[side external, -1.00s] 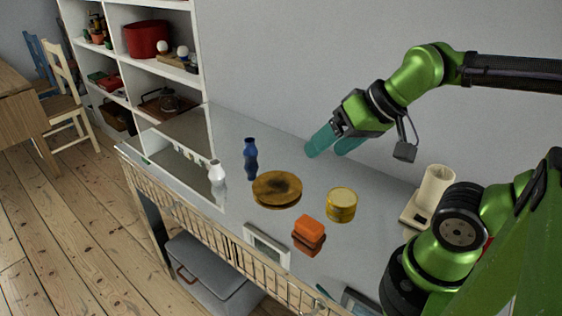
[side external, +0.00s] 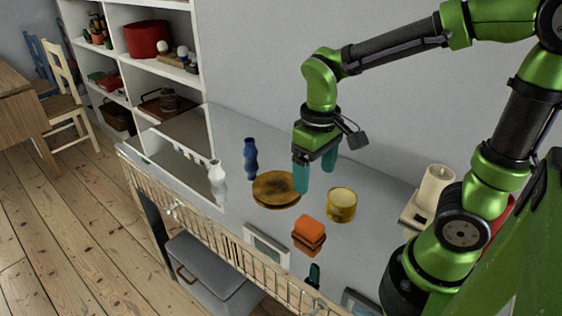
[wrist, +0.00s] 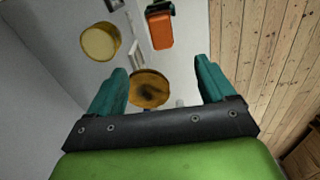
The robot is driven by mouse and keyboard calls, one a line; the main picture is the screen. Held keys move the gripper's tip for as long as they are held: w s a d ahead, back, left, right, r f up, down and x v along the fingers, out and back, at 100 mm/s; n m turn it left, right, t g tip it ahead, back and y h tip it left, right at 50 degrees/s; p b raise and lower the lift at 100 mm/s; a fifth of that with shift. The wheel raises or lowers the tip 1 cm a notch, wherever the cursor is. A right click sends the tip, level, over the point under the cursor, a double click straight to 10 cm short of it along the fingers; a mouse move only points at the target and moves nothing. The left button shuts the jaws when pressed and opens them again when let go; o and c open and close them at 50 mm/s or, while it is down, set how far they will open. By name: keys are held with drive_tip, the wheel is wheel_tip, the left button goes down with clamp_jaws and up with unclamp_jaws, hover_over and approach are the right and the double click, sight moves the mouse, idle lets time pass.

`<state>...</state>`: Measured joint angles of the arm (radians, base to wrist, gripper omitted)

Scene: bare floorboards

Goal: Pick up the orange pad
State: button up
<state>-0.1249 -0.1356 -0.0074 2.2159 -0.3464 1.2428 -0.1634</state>
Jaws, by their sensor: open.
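The orange pad (side external: 308,228) lies on the grey tabletop near its front edge, with a dark band and more orange-brown below it. The wrist view shows the pad (wrist: 160,31) at the top, beyond the fingertips. My gripper (side external: 315,176) points down with its teal fingers apart and nothing between them. It is above the table, behind the pad, near the round brown board and the yellow tin. In the wrist view my open fingers (wrist: 163,72) frame the brown board, with the pad farther off.
The brown board (side external: 276,190) and yellow tin (side external: 341,205) are behind the pad. A blue vase (side external: 250,158) and white vase (side external: 216,172) stand left. A picture frame (side external: 266,244) lies by the front rail. A small dark green thing (side external: 313,275) is in front.

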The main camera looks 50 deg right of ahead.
approach(310, 223)
drive_tip(key=f, duration=0.5)
drive_tip(key=shift+s+f, duration=0.1)
drive_tip(key=shift+s, duration=0.1)
drive_tip(key=shift+w+f, duration=0.2)
drive_tip(key=shift+f, duration=2.8)
drive_tip(key=c, duration=1.2)
